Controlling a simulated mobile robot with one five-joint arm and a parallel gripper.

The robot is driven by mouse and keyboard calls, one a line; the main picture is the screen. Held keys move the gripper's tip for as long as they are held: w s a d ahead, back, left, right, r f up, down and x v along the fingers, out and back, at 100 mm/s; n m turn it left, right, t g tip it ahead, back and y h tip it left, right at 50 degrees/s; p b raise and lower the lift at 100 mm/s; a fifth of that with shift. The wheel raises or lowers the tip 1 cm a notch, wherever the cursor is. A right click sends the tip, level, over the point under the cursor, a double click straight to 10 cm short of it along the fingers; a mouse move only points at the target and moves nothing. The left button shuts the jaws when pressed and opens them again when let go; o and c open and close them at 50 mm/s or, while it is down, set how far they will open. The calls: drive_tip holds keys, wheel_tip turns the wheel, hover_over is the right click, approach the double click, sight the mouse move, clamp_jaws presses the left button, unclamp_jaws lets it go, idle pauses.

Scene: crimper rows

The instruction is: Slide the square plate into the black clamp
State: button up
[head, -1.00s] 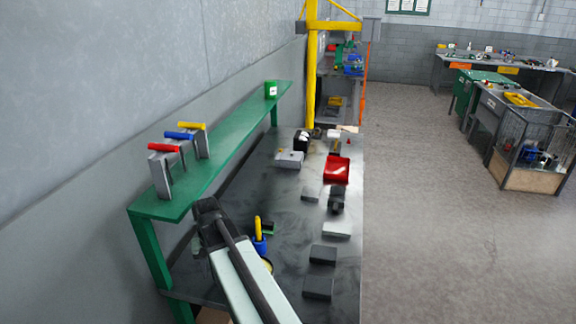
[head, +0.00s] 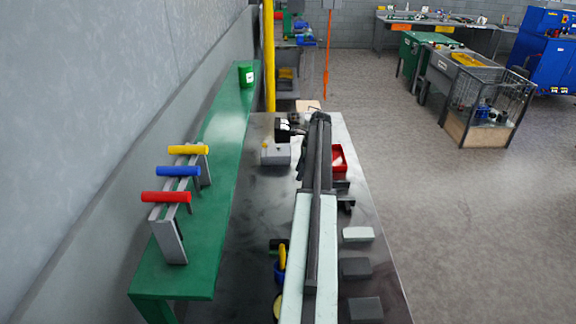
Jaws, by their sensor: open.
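A black clamp-like block (head: 345,204) stands on the right side of the metal table, partly hidden by my arm. A light grey flat piece (head: 358,234) lies just nearer to me. Two dark grey square-topped pieces (head: 355,268) lie farther down the same row; I cannot tell which piece is the square plate. My arm reaches over the middle of the table, its far end beside the red bin. My gripper's fingers cannot be made out; the arm hides that area.
A red bin (head: 338,160) and a grey box (head: 275,155) stand toward the far end of the table (head: 245,250).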

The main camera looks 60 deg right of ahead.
wheel_tip(320, 180, down, 6)
drive_tip(key=b, duration=0.6)
idle(0.5)
drive_tip(key=shift+f+b, duration=2.95)
drive_tip(key=shift+r+p, duration=0.5)
drive_tip(key=shift+s+d, duration=1.35)
drive_tip(key=shift+s, duration=0.55)
drive_tip(key=shift+s+d, duration=1.4)
drive_tip(key=shift+s, duration=0.55)
drive_tip(key=shift+s+d, duration=1.35)
drive_tip(key=shift+s, duration=0.55)
